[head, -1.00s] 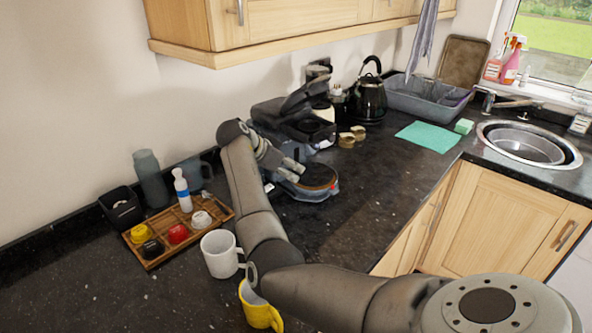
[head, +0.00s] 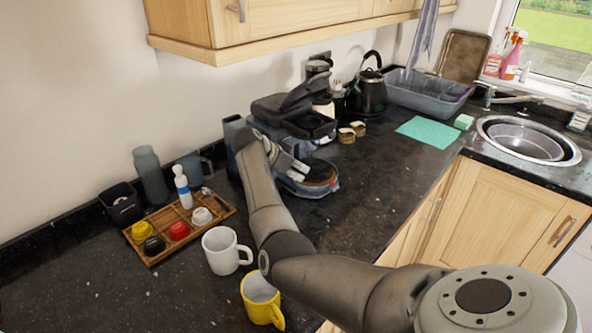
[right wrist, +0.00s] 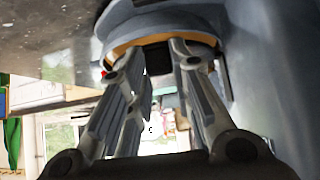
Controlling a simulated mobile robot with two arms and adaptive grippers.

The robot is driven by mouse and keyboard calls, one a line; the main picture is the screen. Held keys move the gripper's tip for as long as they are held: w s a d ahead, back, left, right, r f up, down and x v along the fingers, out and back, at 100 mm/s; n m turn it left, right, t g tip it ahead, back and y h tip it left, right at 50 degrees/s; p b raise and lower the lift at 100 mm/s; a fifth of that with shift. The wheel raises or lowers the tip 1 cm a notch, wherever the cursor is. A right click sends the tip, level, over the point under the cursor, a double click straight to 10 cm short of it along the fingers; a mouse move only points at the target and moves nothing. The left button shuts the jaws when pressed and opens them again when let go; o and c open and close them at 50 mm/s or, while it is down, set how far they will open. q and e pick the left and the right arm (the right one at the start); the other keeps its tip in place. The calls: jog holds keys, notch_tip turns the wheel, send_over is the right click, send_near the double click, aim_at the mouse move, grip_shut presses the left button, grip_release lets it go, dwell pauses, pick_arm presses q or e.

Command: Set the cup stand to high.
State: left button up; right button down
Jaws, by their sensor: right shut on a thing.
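The coffee machine (head: 296,118) stands against the wall with its dark lid raised. Its cup stand (head: 320,175), a round brown-topped plate in a grey base, juts out at the front, low down. My right gripper (head: 297,174) is at the stand's left edge, shut on it. In the right wrist view the two fingers of my right gripper (right wrist: 154,58) reach up to the orange-brown rim of the cup stand (right wrist: 205,38), with a dark part between their tips. The exact contact is partly hidden by the fingers. My left gripper is not in view.
A white mug (head: 222,250) and a yellow mug (head: 262,300) stand near my right arm. A wooden tray (head: 152,258) with several capsules is at left. A kettle (head: 368,95) is behind the machine. The counter right of the stand is clear up to its front edge.

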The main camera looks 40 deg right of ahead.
notch_tip(320, 180, up, 5)
jog(key=shift+r+p, duration=0.15)
jog(key=shift+p, duration=1.1)
jog(key=shift+w, duration=0.1)
jog(key=c, duration=1.3)
grip_release()
